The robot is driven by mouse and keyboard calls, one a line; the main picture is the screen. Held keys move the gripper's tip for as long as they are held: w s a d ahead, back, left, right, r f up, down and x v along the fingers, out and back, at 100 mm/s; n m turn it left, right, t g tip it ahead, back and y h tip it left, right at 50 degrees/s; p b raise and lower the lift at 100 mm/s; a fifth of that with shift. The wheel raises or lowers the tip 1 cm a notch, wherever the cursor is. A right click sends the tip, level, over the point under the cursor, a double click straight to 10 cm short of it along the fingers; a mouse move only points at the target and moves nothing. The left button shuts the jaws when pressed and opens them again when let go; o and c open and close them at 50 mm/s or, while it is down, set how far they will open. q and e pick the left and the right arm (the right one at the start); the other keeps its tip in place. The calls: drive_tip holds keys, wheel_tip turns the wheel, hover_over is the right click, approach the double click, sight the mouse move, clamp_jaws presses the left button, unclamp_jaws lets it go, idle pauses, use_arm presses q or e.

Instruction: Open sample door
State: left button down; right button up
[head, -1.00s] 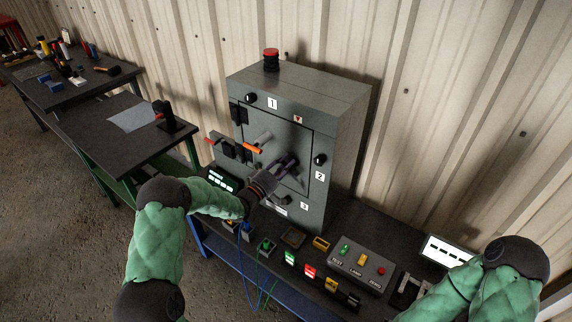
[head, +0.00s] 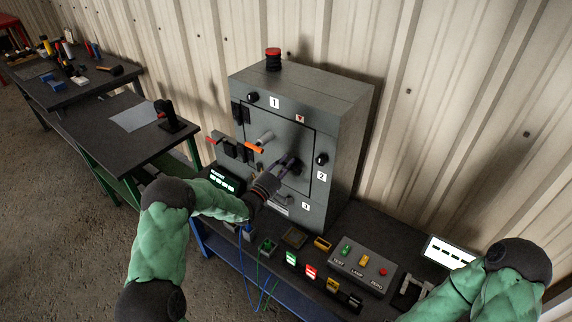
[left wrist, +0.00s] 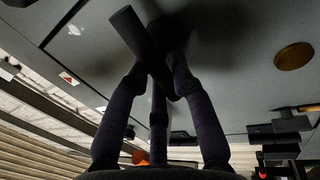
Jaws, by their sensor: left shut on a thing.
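The sample door (head: 282,128) is the flat front panel of the grey cabinet (head: 345,130). It looks shut, flush with its frame. My left gripper (head: 292,163) is at the door's right-hand part and covers most of the handle there. In the left wrist view, a dark bar-shaped handle (left wrist: 142,42) lies tilted between the fingertips of my left gripper (left wrist: 157,75), which are shut on it. My right arm shows at the lower right of the head view; its gripper is not visible.
An orange-tipped lever (head: 255,148) sticks out left of my left gripper. A red-topped beacon (head: 273,58) stands on the cabinet. A button box (head: 362,266) and small modules line the bench front. A second bench (head: 125,150) stands at the left.

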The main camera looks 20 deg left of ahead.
use_arm(q)
drive_tip(key=shift+a, duration=0.1)
drive_tip(key=s+a+m+g+h, duration=0.1)
drive_tip(key=s+a+m+h, duration=0.1)
drive_tip(key=s+a, duration=0.4)
drive_tip(key=shift+s+a+m+g+h+p, duration=0.3)
drive_tip(key=shift+s+a+g+h+p, duration=0.1)
drive_tip(key=shift+s+h, duration=0.6)
drive_tip(key=shift+s, duration=0.1)
drive_tip(key=c, duration=1.1)
unclamp_jaws()
drive_tip(key=shift+o, duration=0.2)
drive_tip(key=shift+s, duration=0.1)
drive_tip(key=v, duration=1.2)
